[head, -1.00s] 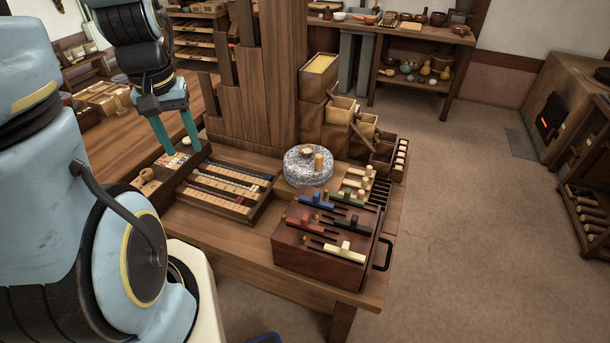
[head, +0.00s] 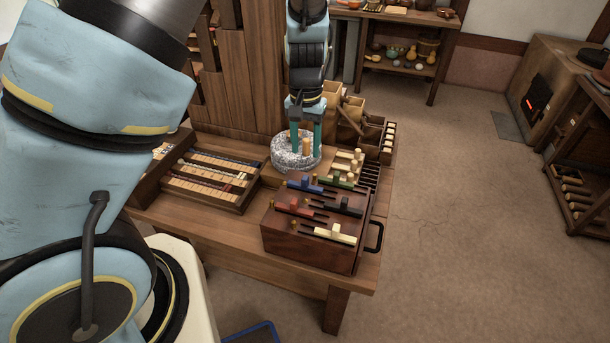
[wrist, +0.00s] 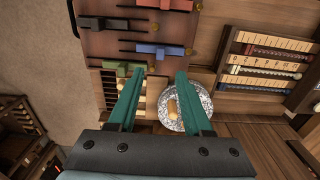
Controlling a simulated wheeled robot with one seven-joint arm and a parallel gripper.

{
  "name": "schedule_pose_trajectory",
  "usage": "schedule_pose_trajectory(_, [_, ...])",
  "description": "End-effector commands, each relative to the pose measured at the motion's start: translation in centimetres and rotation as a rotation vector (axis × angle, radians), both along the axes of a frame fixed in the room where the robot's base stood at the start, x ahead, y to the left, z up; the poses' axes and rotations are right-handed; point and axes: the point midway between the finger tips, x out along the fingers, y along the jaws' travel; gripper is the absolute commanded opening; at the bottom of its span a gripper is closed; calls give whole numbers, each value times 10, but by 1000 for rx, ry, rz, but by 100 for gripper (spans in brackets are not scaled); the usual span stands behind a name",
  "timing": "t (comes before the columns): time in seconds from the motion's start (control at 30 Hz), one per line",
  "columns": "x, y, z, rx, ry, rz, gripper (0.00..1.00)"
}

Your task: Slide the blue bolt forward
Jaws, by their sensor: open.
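The blue bolt (head: 305,184) lies in a slot on top of the dark red-brown wooden box (head: 302,250), near its far left corner. It also shows in the wrist view (wrist: 160,49), just past my fingertips. My gripper (head: 306,138) points down with green fingers apart and nothing between them. In the head view it appears over the speckled round stone, farther back than the blue bolt. In the wrist view my gripper (wrist: 161,73) has its fingertips just short of the bolt in the picture; the height gap cannot be told.
Red (head: 294,206), green (head: 338,181), black (head: 344,204) and cream (head: 335,234) bolts share the box top. The round stone (head: 282,153) has an upright wooden peg (head: 307,147). A slatted bead tray (head: 212,180) lies left. A black handle (head: 374,237) sticks out at right.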

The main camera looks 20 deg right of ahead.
Motion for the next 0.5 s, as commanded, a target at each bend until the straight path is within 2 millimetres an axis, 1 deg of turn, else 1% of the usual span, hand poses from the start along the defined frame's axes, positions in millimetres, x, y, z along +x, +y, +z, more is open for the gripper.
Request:
schedule_pose_trajectory(0.17, [0, 2, -28, 5, 4, 5, 50])
schedule_pose_trajectory(0.3, [0, 3, -55, 5, 2, 5, 50])
schedule_pose_trajectory(0.5, [0, 2, -85, 2, 2, 4, 50])
